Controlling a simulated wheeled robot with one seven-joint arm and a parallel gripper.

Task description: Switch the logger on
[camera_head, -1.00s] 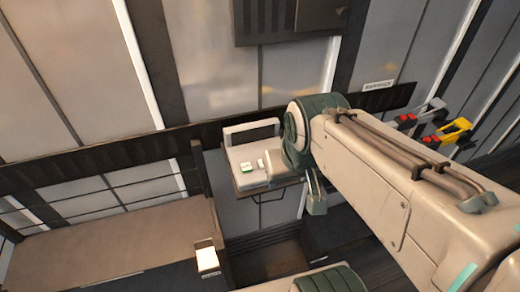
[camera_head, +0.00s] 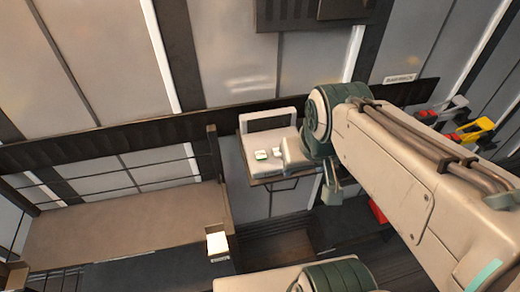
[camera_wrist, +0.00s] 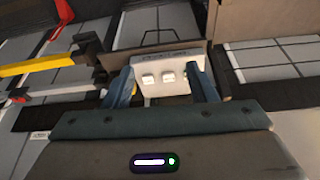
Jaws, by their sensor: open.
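In the wrist view the pale box (camera_wrist: 182,92) shows between my fingers, with two larger white switches and a smaller piece at the right. My gripper (camera_wrist: 163,76) is open, one finger on each side of the box's face. I cannot tell whether the fingers touch it.
Yellow and red handled items (camera_head: 470,130) hang on the wall rail at right; a yellow bar (camera_wrist: 38,66) shows left in the wrist view.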

